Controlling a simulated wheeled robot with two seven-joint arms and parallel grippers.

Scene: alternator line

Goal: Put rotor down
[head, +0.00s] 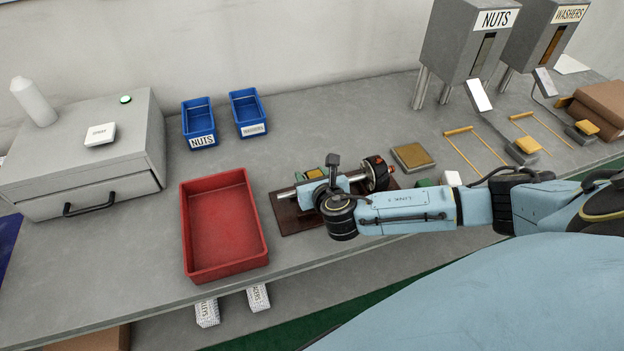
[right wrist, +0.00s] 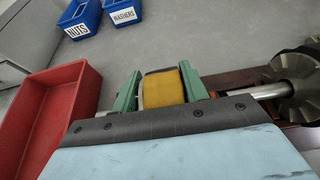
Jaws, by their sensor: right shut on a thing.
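The rotor (head: 357,178) is a bright metal shaft with a dark, finned, red-marked end at its right. It lies roughly level over a dark brown board (head: 287,218) on the bench. My right gripper (right wrist: 160,88) is shut on the rotor; its green fingers stand on both sides of a yellow part. In the right wrist view the finned end (right wrist: 292,78) and shaft show to the right of the fingers. I cannot tell whether the rotor touches the board. My wrist hides part of both. My left gripper is not in view.
An empty red tray (head: 189,262) stands just left of the board. Blue nuts (head: 201,142) and washers (head: 266,128) bins are behind it. A yellow-topped pad (head: 413,156) lies right of the rotor. Nuts (head: 455,45) and washers (head: 545,40) dispensers stand at the back right.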

